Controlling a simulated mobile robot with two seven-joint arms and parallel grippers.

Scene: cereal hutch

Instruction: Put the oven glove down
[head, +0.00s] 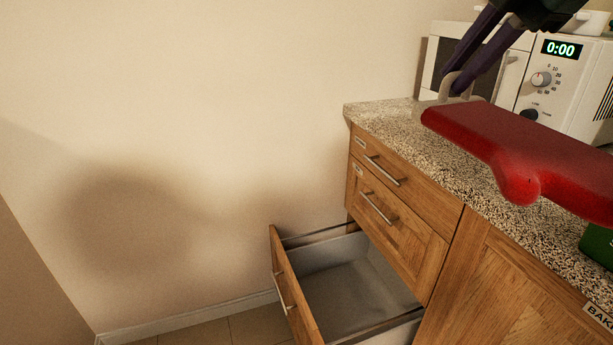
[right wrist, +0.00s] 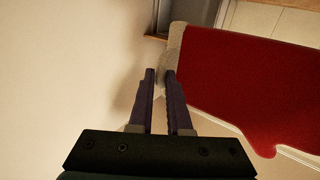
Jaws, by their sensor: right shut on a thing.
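The red oven glove (head: 520,160) with a pale cuff hangs in the air in front of the granite worktop in the head view. It also fills the right side of the right wrist view (right wrist: 245,85). My right gripper (head: 462,82) is shut on the glove's pale cuff end, its dark purple fingers reaching down from the top right. In the right wrist view the fingers (right wrist: 160,75) close at the cuff's edge. The glove's far end is cut off by the right edge of the head view. My left gripper is not in view.
A granite worktop (head: 375,112) bears a white microwave (head: 570,80) reading 0:00. Below, an open, empty-looking drawer (head: 350,285) juts out at the lower middle, under two shut drawers (head: 405,190). A green object (head: 598,245) shows at the right edge. The wall side at left is clear.

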